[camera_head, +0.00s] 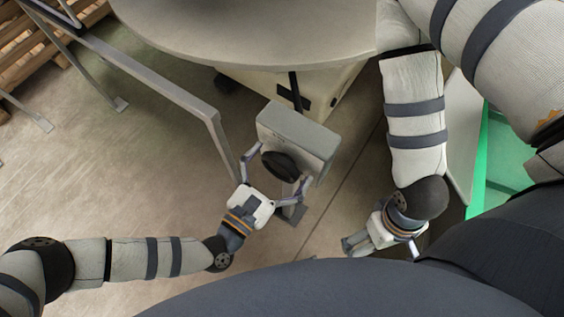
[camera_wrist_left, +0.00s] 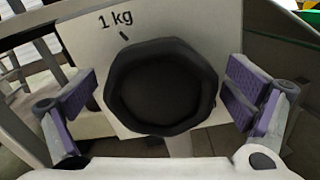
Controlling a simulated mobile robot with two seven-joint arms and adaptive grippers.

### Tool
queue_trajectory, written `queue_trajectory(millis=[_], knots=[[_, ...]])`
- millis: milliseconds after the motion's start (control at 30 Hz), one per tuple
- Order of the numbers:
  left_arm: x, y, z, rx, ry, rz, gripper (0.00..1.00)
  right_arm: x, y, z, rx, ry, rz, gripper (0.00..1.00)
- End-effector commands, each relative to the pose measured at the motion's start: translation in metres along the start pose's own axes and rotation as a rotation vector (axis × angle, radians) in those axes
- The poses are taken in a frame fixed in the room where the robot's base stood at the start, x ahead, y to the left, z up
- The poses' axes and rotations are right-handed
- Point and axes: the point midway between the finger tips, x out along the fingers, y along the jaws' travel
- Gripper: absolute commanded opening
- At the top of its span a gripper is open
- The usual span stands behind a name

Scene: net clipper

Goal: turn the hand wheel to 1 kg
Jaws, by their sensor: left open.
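The black hand wheel (camera_head: 281,165) sits on the front of a grey box (camera_head: 303,135) below the round table. In the left wrist view the hand wheel (camera_wrist_left: 162,87) fills the middle, and a "1 kg" label (camera_wrist_left: 116,19) with a short dark mark shows on the plate above it, left of centre. My left gripper (camera_head: 278,168) is open, with one finger on each side of the wheel; in the left wrist view gaps show between the fingers and the rim. My right gripper (camera_head: 352,243) hangs low at the right, away from the wheel; its fingers are small and look close together.
A large round grey table top (camera_head: 250,35) stands above and behind the box. A grey metal rail (camera_head: 160,85) runs down on the left to near the box. A pale panel with a green edge (camera_head: 480,155) is at the right. Open floor lies at the left.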

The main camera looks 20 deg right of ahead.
Motion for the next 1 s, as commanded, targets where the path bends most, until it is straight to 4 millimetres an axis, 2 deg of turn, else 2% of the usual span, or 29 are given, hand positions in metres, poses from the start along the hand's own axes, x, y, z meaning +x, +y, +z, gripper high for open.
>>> queue_trajectory(millis=[67,267,567,767,1000], knots=[[0.000,0.000,0.000,-0.001,0.000,0.000,0.94,0.000,0.000,0.000,0.000,-0.001,0.000,0.98],[0.000,0.000,0.000,0.000,0.000,0.000,0.49,0.000,0.000,0.000,0.000,-0.001,0.000,0.98],[-0.001,-0.001,-0.001,0.015,0.001,-0.001,0.48,0.004,0.000,0.003,0.000,-0.015,0.001,0.98],[-0.001,-0.004,-0.004,0.098,0.002,-0.003,0.48,0.021,0.001,0.015,0.000,-0.066,0.003,0.98],[-0.001,-0.006,-0.004,0.297,0.000,-0.002,0.48,0.045,0.002,0.031,-0.001,-0.135,0.006,0.98]])
